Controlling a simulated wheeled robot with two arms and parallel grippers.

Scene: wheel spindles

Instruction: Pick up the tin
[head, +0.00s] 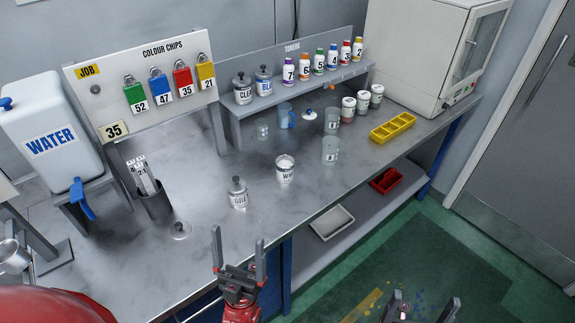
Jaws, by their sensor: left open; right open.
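A white open-topped tin (285,170) with a label starting "WH" stands upright on the grey bench. A grey lidded tin (238,194), its label reading like "GREY", stands to its left and nearer. Which one the task means, I cannot tell. My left gripper (239,242) is open and empty, with its fingers pointing up the picture, below the grey tin and apart from it. My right gripper (424,302) is open and empty at the bottom edge, over the floor in the picture, far from both tins.
Clear cups (329,151), a blue mug (286,116) and several small jars (348,109) stand behind. A toner shelf (295,97) and a chip board (110,85) back the bench. A yellow tray (392,127) sits right.

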